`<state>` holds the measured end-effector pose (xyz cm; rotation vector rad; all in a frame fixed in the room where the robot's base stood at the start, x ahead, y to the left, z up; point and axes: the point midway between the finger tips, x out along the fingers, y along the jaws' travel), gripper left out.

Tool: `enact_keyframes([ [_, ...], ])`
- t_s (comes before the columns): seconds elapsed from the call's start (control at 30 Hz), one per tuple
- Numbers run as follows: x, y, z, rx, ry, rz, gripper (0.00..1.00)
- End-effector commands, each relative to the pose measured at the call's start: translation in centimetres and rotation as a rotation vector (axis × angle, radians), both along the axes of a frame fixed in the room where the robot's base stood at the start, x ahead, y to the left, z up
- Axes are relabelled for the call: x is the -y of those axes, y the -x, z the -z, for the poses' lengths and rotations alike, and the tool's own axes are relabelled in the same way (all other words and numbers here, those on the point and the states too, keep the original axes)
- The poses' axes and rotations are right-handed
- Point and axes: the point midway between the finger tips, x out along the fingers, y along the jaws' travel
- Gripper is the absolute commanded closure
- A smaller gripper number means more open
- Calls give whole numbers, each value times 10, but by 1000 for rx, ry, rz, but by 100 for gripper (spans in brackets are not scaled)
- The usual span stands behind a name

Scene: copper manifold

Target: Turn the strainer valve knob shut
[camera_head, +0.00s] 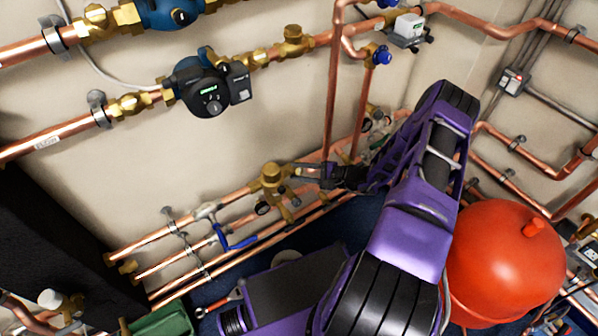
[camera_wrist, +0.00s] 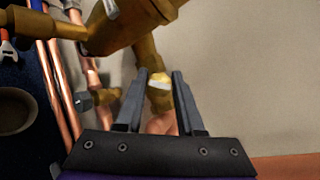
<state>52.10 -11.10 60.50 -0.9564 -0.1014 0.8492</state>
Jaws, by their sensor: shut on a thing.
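The brass strainer valve (camera_head: 272,180) sits on the lower copper pipes near the wall, left of my gripper (camera_head: 308,172). In the wrist view its brass body (camera_wrist: 122,28) fills the top, with a branch coming down toward my fingers. A small yellowish knob with a pale band (camera_wrist: 159,87) lies at the end of that branch. My gripper (camera_wrist: 158,92) has its dark fingers on either side of this knob and is shut on it. The fingers partly hide the knob's sides, and its turned angle cannot be told.
A blue lever valve (camera_head: 232,241) is on the pipes to the left. A red tank (camera_head: 507,262) stands at the right, close to my arm. A black pump (camera_head: 208,88) hangs on the pipe above. Copper pipes run close beside my gripper.

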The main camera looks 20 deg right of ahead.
Motion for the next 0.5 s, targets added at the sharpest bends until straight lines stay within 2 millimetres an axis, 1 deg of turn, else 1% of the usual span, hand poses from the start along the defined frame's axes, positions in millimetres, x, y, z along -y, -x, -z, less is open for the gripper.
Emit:
enact_keyframes([
  [0.2,2,0,0,32,171,-119,100],
  [0.5,2,0,0,70,369,-258,100],
])
